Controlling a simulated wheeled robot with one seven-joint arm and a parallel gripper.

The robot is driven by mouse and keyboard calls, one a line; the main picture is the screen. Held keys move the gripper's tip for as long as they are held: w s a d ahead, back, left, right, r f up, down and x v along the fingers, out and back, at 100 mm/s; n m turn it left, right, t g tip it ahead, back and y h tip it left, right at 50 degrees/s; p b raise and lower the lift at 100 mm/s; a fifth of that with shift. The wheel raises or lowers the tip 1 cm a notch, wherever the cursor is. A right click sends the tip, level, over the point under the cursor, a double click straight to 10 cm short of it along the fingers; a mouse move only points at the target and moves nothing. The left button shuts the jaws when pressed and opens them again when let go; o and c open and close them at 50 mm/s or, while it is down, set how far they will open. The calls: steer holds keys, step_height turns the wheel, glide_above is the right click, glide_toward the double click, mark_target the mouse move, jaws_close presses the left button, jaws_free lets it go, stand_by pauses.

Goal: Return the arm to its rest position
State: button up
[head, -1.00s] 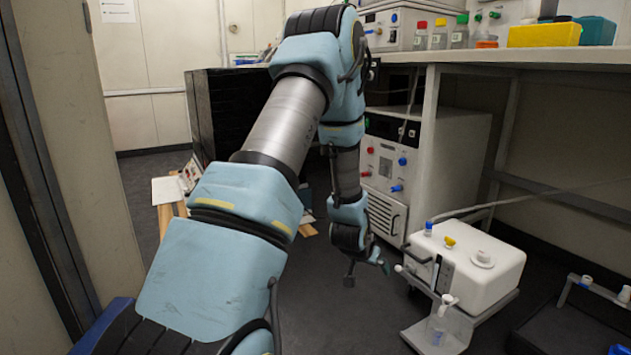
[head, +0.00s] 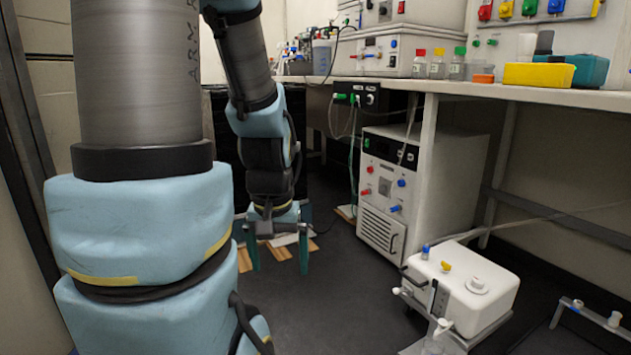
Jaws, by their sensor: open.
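My gripper (head: 279,258) hangs from my blue and grey arm, left of the middle in the head view. Its two thin greenish fingers point down and stand apart with nothing between them. It is above the dark floor, left of the white and grey control cabinet (head: 385,190) under the bench, and apart from it. My upper arm fills the left of the view and hides part of the room behind it.
A white box with a blue and a yellow cap (head: 477,302) stands low at the right. The bench (head: 470,90) carries several bottles, a yellow box (head: 539,75) and instruments. Boards (head: 278,250) lie on the floor behind my gripper. The dark floor (head: 335,310) in front is clear.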

step_height(320, 180, up, 34)
steer(key=p, duration=3.3)
steer(key=shift+r, duration=0.2)
